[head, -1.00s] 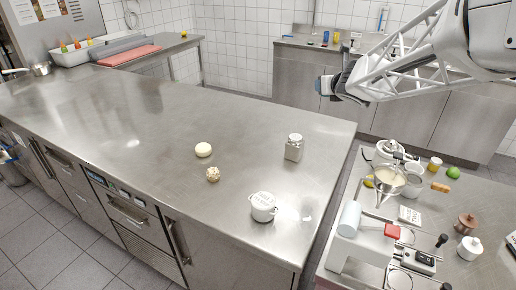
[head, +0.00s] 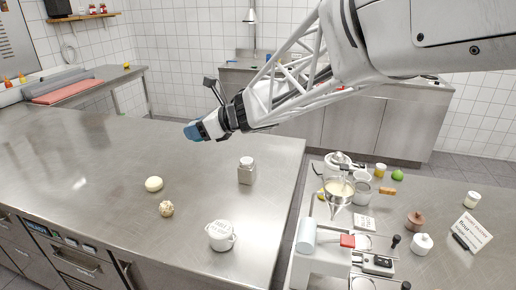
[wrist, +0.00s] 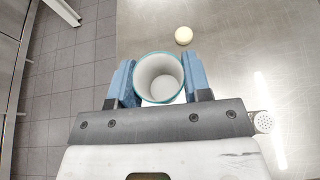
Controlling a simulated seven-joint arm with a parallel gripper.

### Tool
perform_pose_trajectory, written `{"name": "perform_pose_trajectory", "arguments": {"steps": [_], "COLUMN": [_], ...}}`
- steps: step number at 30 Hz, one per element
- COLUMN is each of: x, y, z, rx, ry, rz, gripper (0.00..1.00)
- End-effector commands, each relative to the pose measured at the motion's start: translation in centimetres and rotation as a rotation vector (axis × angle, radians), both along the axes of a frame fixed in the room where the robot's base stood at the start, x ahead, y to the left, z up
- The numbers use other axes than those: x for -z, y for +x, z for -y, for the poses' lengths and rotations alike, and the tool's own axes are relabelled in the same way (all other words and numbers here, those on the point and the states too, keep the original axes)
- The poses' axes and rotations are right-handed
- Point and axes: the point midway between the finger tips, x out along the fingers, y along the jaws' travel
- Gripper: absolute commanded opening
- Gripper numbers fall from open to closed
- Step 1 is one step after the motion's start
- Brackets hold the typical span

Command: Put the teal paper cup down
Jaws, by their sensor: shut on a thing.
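The teal paper cup (wrist: 159,80) is in my gripper (wrist: 160,85) in the wrist view, its teal rim facing the camera and its pale inside empty. The blue fingers are shut on it from both sides. In the head view my gripper (head: 193,132) hangs over the far part of the steel counter (head: 100,222), above its top. There I cannot make out the cup apart from the blue fingers.
On the counter are a cream round piece (head: 153,184), a crumbly ball (head: 166,209), a shaker (head: 246,171) and a white lidded pot (head: 221,236). The counter's left and middle are clear. A crowded side table (head: 462,285) stands at right.

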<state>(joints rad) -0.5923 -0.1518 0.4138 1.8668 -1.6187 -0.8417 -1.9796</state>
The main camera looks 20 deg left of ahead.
Motion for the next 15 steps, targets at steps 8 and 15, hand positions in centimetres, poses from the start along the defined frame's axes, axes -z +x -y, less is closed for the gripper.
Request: {"name": "perform_pose_trajectory", "arguments": {"steps": [8,15], "x": [3.1,8.1], "y": [-1.3,-1.2], "z": [-0.4,-0.4], "rx": [-0.042,-0.042], "ry": [-0.002,-0.003], "rz": [-0.002,-0.004], "gripper": [0.21,0.21]}}
